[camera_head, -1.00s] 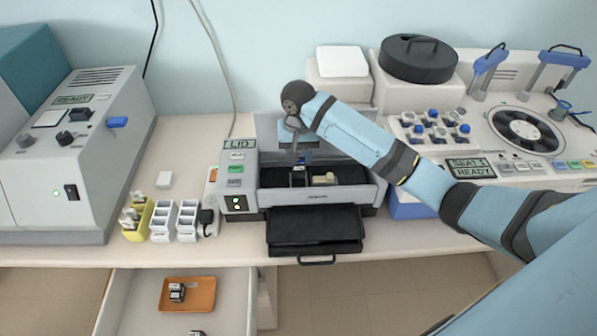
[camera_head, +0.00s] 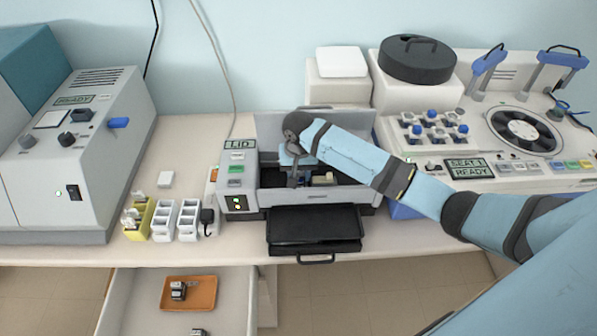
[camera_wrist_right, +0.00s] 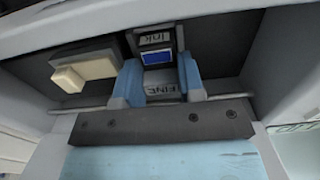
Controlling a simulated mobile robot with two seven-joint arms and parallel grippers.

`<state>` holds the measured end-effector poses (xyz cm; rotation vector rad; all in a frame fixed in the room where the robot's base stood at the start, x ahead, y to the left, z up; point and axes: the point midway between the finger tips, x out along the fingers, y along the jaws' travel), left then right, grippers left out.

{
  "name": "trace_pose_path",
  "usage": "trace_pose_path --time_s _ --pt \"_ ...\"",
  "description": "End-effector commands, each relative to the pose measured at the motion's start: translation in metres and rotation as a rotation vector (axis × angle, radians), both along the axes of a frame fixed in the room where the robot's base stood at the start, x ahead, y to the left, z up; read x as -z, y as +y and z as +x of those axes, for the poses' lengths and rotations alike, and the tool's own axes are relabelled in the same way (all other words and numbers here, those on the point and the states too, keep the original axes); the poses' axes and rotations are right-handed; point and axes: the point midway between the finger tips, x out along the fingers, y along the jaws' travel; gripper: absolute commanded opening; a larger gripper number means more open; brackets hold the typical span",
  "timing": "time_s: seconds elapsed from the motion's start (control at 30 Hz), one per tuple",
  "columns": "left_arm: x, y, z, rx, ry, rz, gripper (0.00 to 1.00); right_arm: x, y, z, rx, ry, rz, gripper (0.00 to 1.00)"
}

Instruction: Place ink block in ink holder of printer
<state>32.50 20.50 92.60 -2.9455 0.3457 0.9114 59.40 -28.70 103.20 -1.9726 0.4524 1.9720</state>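The printer (camera_head: 320,196) stands open on the bench, with a dark interior. My right gripper (camera_head: 293,180) reaches down into it, left of centre. In the right wrist view its two blue fingers (camera_wrist_right: 159,80) sit close on both sides of the ink block (camera_wrist_right: 160,88), a small piece with a lettered label and a blue patch. The block appears gripped between them. The ink holder (camera_wrist_right: 155,37), marked "Ink", is just beyond the block. Whether the block is fully seated cannot be told. My left gripper is out of view.
A cream block (camera_wrist_right: 72,78) on a grey bar is beside the gripper inside the printer. A black tray (camera_head: 314,225) juts out in front. White racks (camera_head: 187,218) and a yellow rack (camera_head: 138,219) stand left. An orange tray (camera_head: 203,292) lies in the open drawer.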

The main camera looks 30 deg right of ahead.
Motion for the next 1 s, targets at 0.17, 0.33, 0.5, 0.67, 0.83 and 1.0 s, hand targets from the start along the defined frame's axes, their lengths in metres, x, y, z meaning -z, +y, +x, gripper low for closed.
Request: trace_pose_path --time_s 0.17,0.33,0.5,0.67,0.83,1.0 --pt "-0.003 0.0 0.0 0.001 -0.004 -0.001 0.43 0.0 0.0 0.0 0.0 0.0 0.0 0.46" --pt "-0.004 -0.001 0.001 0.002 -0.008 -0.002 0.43 -0.002 0.0 0.0 0.0 -0.001 0.0 0.46" --pt "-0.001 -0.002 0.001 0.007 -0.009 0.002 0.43 -0.019 0.0 0.001 -0.001 -0.004 0.0 0.46" --pt "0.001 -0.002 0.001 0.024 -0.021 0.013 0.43 -0.052 0.0 0.001 -0.001 -0.005 0.001 0.46" --pt "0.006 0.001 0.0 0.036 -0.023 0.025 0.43 -0.088 0.001 0.001 -0.002 -0.004 0.001 0.46" --pt "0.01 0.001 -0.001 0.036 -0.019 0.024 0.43 -0.113 0.0 0.0 0.0 -0.003 0.001 0.46"
